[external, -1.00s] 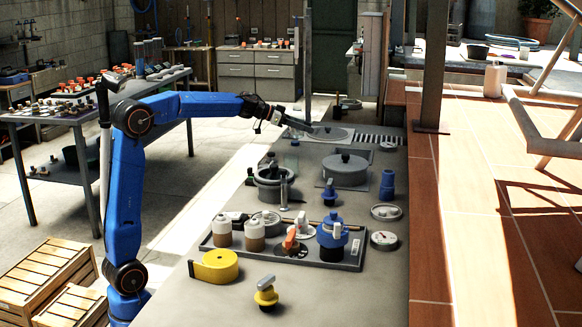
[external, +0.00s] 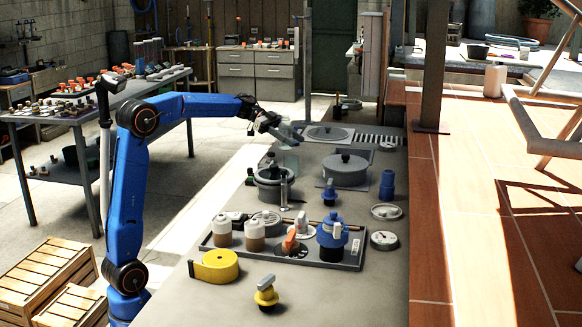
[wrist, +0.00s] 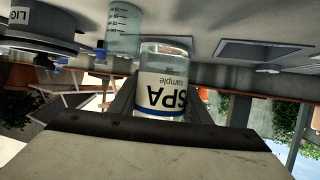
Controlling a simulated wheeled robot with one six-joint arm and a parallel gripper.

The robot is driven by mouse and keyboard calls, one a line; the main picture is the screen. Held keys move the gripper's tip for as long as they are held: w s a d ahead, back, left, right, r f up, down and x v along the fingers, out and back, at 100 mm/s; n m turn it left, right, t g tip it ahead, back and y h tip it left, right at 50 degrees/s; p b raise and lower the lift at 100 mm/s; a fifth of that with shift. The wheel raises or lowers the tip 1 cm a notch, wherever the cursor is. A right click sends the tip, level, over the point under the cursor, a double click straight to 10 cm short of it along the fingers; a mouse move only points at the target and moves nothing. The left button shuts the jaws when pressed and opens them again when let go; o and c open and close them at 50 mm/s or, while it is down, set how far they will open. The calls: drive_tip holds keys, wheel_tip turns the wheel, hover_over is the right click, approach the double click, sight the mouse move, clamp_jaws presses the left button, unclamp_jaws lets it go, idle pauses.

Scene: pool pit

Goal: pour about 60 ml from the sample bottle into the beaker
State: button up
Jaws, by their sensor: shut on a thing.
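My gripper (external: 282,133) is shut on the sample bottle, above the far left part of the bench in the external view. In the wrist view, which shows the scene upside down, the clear sample bottle (wrist: 165,92) sits between my fingers. Its white label reads "SPA sample"; its mouth is hidden. The beaker (wrist: 123,28), clear with graduation marks, stands on the bench just beside the bottle in the wrist view, apart from it. In the external view the beaker (external: 291,160) is faint, below my gripper. I cannot tell whether any liquid is in it.
A grey round pot (external: 272,183) stands close in front of the beaker. A large lidded grey vessel (external: 345,169) is to the right. A tray (external: 335,264) with bottles and a blue-topped container lies nearer.

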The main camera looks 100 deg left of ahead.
drive_tip(key=shift+y, duration=0.3)
